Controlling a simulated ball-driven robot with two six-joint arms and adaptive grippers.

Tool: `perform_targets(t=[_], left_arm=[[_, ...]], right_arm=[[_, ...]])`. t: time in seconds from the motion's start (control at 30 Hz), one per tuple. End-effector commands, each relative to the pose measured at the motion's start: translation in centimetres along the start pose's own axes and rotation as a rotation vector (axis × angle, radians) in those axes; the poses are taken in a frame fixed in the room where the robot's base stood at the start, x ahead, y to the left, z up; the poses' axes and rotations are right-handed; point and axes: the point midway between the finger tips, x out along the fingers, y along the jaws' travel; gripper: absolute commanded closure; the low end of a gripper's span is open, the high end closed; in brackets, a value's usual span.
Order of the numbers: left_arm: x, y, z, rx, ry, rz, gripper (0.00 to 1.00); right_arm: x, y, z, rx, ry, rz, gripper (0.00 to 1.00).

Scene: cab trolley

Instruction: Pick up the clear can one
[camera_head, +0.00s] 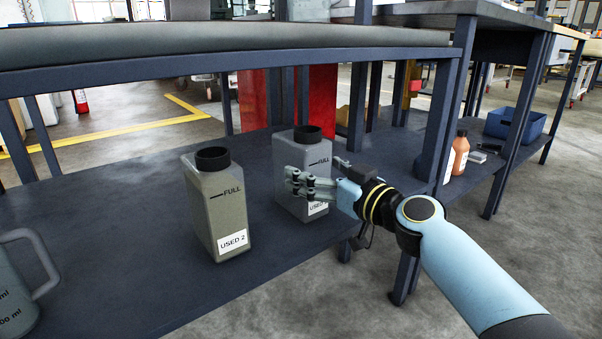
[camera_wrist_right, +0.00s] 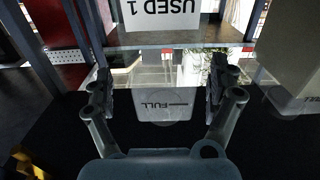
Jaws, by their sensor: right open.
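The can with the "USED 1" label (camera_head: 290,158) is a grey, squarish can with a black cap and a "FULL" mark, standing upright on the lower shelf. Its label partly hides behind my right gripper (camera_head: 296,183) in the head view. My right gripper is open, with its fingers at the can's front. In the right wrist view the "FULL" part of the can (camera_wrist_right: 165,108) shows between the two fingers (camera_wrist_right: 160,88). I cannot tell whether the fingers touch it. My left gripper is not in view.
A similar can labelled "USED 2" (camera_head: 220,205) stands close by on the left. A grey jug (camera_head: 15,295) is at the far left. The upper shelf (camera_head: 220,45) crosses above.

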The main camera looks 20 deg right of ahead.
Motion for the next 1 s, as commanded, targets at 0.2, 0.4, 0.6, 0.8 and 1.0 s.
perform_targets(t=[0.2,0.4,0.6,0.8,1.0], left_arm=[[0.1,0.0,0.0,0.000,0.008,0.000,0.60],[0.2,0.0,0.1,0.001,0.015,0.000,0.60],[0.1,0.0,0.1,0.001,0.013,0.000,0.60],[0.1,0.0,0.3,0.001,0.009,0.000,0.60],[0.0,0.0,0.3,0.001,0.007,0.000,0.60]], right_arm=[[3.3,-0.3,0.0,0.002,0.002,0.001,0.10],[3.9,-0.3,0.1,0.001,0.000,0.001,0.10],[3.8,-0.3,0.1,0.001,0.000,0.001,0.23],[3.8,-0.3,0.1,0.001,0.000,0.001,0.49],[3.8,-0.3,0.1,0.001,0.000,0.001,0.75]])
